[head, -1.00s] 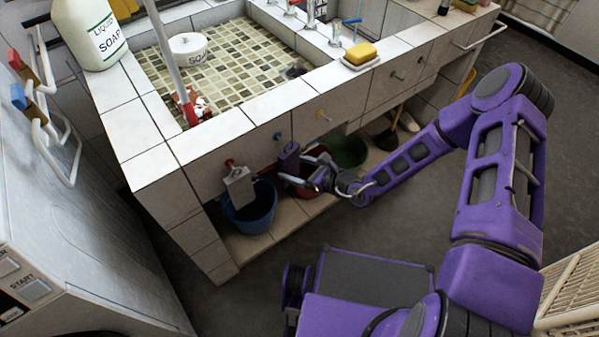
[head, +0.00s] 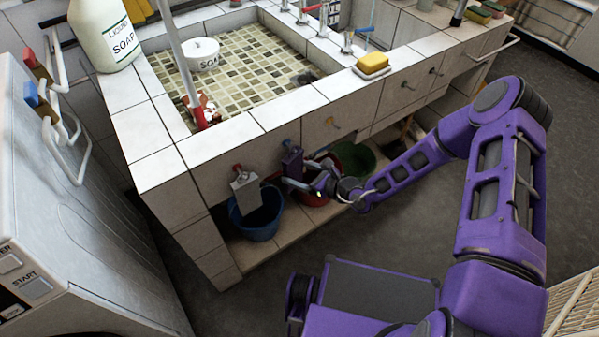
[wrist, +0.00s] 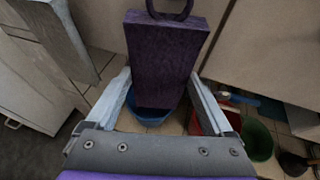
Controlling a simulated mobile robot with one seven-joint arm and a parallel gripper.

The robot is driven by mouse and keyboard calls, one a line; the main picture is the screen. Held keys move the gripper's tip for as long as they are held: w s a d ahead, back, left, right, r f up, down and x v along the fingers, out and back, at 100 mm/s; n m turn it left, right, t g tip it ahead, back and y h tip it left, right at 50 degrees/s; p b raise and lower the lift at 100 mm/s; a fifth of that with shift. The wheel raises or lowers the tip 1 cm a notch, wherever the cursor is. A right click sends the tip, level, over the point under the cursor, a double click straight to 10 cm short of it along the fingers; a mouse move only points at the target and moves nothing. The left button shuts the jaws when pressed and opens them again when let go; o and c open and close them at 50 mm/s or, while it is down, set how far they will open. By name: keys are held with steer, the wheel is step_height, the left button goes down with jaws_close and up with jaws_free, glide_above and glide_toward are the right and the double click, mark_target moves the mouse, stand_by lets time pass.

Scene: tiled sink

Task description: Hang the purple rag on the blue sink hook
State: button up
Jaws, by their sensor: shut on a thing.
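The purple rag (head: 291,161) is upright against the tiled sink front in the head view, close under the blue hook (head: 287,143). In the wrist view the rag (wrist: 163,55) fills the middle, with a dark loop (wrist: 170,10) at its top. My gripper (head: 304,178) is shut on the rag, one finger at each side of it; both fingers also show in the wrist view (wrist: 160,80). The blue hook is not clear in the wrist view, and I cannot tell whether the loop is over it.
A grey rag (head: 246,194) hangs at the red hook (head: 237,168) to the left. A yellow hook (head: 331,122) is to the right. Blue (head: 258,222), red (head: 316,196) and green (head: 355,160) buckets stand on the low shelf below. A white machine (head: 95,220) stands at left.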

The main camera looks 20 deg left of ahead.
steer(key=o, duration=1.1)
steer(key=p+v, duration=0.2)
steer(key=v, duration=1.5)
steer(key=shift+d, duration=0.2)
